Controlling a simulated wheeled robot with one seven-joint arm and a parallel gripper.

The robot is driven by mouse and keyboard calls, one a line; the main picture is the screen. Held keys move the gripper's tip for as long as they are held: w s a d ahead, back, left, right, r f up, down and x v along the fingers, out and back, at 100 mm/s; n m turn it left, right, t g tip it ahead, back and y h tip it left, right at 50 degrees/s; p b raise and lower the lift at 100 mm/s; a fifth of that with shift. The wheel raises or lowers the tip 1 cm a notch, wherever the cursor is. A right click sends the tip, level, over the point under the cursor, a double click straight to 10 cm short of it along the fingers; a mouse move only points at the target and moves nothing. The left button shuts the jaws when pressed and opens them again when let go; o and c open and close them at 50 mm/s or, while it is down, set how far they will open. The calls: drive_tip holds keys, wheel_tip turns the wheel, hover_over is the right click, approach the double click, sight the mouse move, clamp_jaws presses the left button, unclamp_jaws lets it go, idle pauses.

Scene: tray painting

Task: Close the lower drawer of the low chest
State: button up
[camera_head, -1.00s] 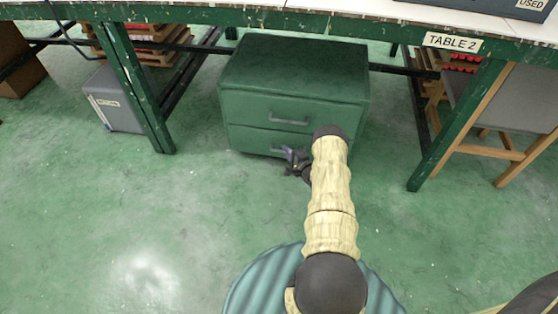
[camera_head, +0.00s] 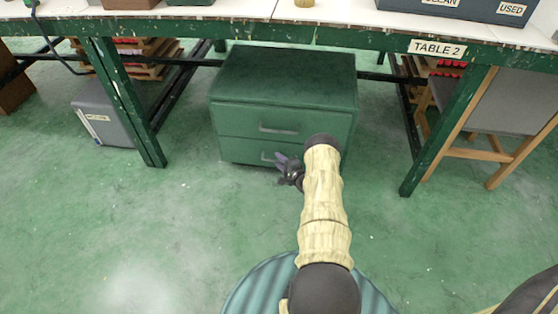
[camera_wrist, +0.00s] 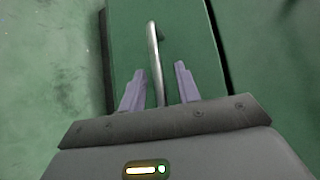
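The low green chest (camera_head: 285,75) stands under the table, with two drawers. The upper drawer (camera_head: 235,121) looks shut. The lower drawer (camera_head: 238,151) looks about flush with the chest front; I cannot tell whether a small gap is left. Its metal handle (camera_head: 267,157) is partly hidden by my gripper (camera_head: 285,165), at the drawer's front. In the wrist view, the lower drawer's green front (camera_wrist: 185,40) fills the middle. The handle bar (camera_wrist: 153,50) runs between the two purple fingers of my gripper (camera_wrist: 158,82), which are apart with room on both sides of the bar.
The table's green legs (camera_head: 125,105) stand left and right (camera_head: 450,125) of the chest. A grey box (camera_head: 100,118) is on the floor at left, and a wooden chair (camera_head: 480,150) is at right. The floor (camera_head: 180,225) in front of the chest is clear.

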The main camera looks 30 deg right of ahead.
drive_tip(key=s+d+r+p, duration=0.2)
drive_tip(key=s+p, duration=0.4)
drive_tip(key=s, duration=1)
drive_tip(key=shift+s+r+p, duration=0.2)
drive_tip(key=shift+r+p, duration=0.05)
drive_tip(key=shift+p, duration=0.05)
drive_tip(key=shift+w, duration=0.1)
